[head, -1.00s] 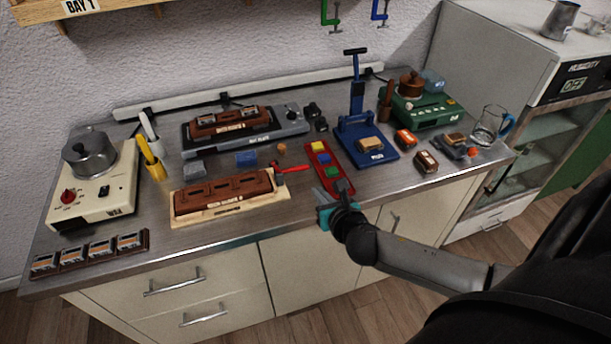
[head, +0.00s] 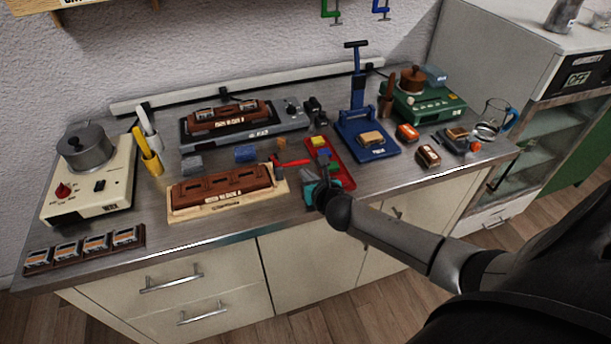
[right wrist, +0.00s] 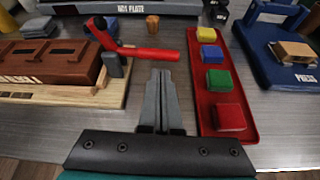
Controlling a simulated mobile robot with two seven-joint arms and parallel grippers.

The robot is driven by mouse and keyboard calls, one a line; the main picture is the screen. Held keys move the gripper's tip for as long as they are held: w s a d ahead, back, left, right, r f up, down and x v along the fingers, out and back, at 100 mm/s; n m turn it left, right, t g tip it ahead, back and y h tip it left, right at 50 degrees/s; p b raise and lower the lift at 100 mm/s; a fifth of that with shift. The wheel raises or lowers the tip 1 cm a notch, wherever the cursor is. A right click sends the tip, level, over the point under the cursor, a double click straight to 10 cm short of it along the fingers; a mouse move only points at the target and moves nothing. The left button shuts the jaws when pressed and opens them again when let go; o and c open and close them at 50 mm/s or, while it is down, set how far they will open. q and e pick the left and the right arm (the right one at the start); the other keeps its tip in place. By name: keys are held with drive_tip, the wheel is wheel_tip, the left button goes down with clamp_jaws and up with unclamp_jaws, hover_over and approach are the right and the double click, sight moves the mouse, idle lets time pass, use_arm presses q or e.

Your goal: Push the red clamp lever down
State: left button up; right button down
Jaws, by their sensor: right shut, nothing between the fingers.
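The red clamp lever (head: 292,162) sits at the right end of a pale wooden base (head: 205,213) that carries a brown slotted block (head: 222,190). In the right wrist view the lever (right wrist: 145,53) sticks out to the right from a grey post, roughly level. My right gripper (head: 307,178) is over the counter, just right of the base and on the near side of the lever. In the wrist view its fingers (right wrist: 160,75) are shut and empty, tips close to the lever's free end. I cannot tell whether they touch it. My left gripper is out of view.
A red tray (head: 347,180) with coloured blocks lies close to the right of my gripper. A blue press (head: 382,148) stands farther right. A grey plate fixture (head: 250,135) is behind. Some bare counter shows between the base and red tray.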

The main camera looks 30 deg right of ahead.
drive_tip(key=shift+w+d+f, duration=0.1)
drive_tip(key=shift+w+f, duration=0.1)
drive_tip(key=shift+w, duration=0.2)
drive_tip(key=shift+r, duration=0.1)
drive_tip(key=shift+r+p, duration=0.2)
drive_tip(key=shift+p, duration=0.25)
